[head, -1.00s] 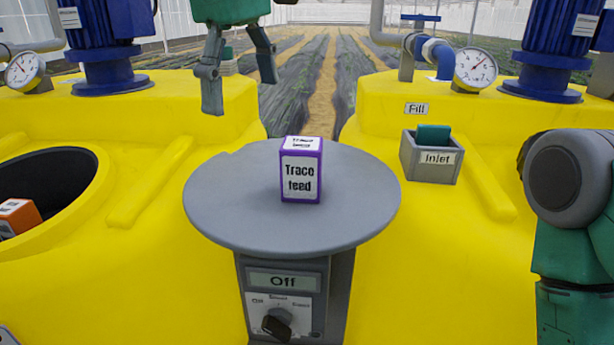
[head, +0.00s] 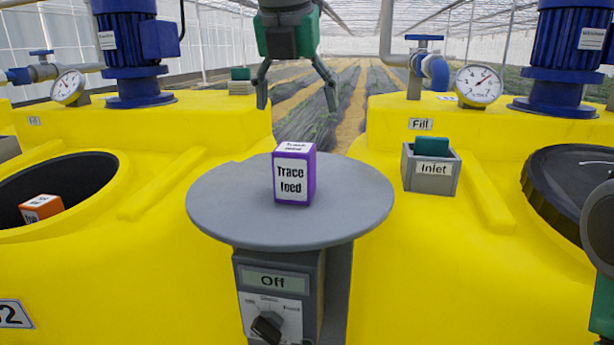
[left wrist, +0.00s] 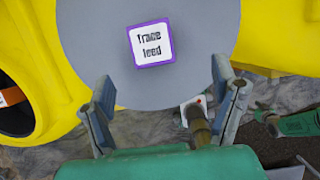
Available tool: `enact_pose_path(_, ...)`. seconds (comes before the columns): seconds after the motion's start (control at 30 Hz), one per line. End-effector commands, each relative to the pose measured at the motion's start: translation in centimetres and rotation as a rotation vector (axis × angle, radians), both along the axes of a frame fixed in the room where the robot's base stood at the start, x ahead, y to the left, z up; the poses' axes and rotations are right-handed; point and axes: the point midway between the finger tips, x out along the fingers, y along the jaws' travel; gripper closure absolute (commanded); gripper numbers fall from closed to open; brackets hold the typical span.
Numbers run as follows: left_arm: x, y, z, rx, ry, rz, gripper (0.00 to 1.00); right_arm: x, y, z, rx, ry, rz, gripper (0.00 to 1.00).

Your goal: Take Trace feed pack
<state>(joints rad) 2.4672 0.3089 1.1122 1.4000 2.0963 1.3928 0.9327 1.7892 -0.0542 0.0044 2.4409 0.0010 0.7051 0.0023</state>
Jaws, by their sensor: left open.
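The Trace feed pack (head: 295,176) is a small purple-edged box with white labels. It stands upright on the round grey table (head: 345,215). In the left wrist view the pack (left wrist: 151,44) shows from above, beyond the fingertips.
Yellow tanks flank the table. The left tank's round opening (head: 100,174) holds an orange pack (head: 41,208). A grey Inlet box (head: 430,173) with a green piece stands at right. A control box (head: 268,282) reading Off sits below the table. The tabletop around the pack is clear.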

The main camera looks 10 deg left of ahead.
Motion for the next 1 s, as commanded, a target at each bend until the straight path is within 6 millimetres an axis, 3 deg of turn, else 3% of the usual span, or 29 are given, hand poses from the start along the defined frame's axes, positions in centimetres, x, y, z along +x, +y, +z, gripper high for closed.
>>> enact_pose_path(0.3, 2.2, 0.7, -5.5, -0.004, 0.003, -0.003, 0.20, 0.0, 0.0, 0.4, 0.000, 0.000, 0.001, 0.60)
enact_pose_path(0.67, 3.6, -0.4, -8.6, 0.005, 0.005, -0.004, 0.20, 0.0, 0.0, 1.1, 0.000, 0.000, 0.001, 0.60)
enact_pose_path(0.8, 4.5, -0.3, -10.5, 0.004, 0.004, -0.005, 0.20, 0.0, 0.0, 1.4, 0.000, 0.000, 0.000, 0.60)
enact_pose_path(1.0, 4.8, 0.2, -11.4, -0.001, 0.001, -0.005, 0.20, 0.0, 0.0, 1.5, 0.000, 0.000, 0.000, 0.60)
